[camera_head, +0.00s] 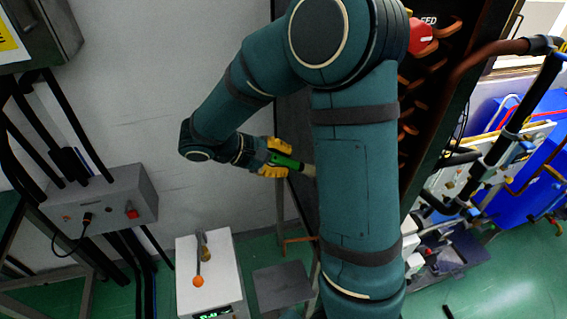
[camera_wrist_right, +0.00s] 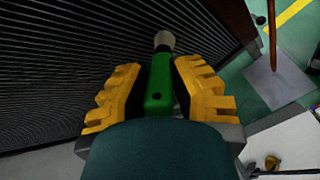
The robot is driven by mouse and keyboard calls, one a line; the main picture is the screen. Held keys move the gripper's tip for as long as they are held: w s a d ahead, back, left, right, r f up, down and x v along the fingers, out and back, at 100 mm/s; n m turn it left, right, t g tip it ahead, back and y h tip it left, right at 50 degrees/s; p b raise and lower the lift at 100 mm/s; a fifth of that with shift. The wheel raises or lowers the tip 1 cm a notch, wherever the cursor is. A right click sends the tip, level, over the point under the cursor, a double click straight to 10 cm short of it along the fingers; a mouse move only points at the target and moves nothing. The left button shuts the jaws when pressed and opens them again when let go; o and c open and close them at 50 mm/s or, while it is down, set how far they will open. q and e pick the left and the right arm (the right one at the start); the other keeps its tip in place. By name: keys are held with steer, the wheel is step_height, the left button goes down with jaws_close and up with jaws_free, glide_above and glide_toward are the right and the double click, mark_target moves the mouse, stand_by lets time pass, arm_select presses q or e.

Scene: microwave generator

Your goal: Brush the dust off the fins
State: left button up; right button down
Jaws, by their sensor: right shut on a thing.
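My right gripper (camera_head: 273,158) has yellow fingers and is shut on a green-handled brush (camera_head: 286,162). In the right wrist view the gripper (camera_wrist_right: 158,95) has its yellow fingers on both sides of the green brush handle (camera_wrist_right: 159,88), and the pale bristle tip (camera_wrist_right: 163,40) points away from me. The dark fins (camera_wrist_right: 60,65) fill the left of that view as many thin parallel ridges. The brush tip is close to the finned face; I cannot tell whether it touches. In the head view my arm hides most of the fins. My left gripper is not in view.
A white box (camera_head: 208,270) with an orange-knobbed item on top stands on the green floor. A dark cabinet (camera_head: 440,100) with copper-coloured parts and blue equipment (camera_head: 535,150) stand at the right.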

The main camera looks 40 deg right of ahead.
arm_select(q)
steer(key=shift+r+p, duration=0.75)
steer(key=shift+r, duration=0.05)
arm_select(e)
steer(key=w+d, duration=0.3)
steer(key=w, duration=0.3)
steer(key=shift+w+d, duration=0.25)
steer(key=shift+d, duration=0.05)
arm_select(q)
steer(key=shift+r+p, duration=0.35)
steer(key=shift+p, duration=0.05)
arm_select(e)
steer(key=w+a, duration=0.3)
steer(key=a, duration=0.2)
steer(key=shift+a, duration=0.2)
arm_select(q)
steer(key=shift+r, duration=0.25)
arm_select(e)
steer(key=a, duration=0.1)
steer(key=w+a, duration=0.1)
steer(key=shift+w+a, duration=0.15)
steer(key=shift+a, duration=0.15)
steer(key=shift+f, duration=0.15)
stand_by(0.5)
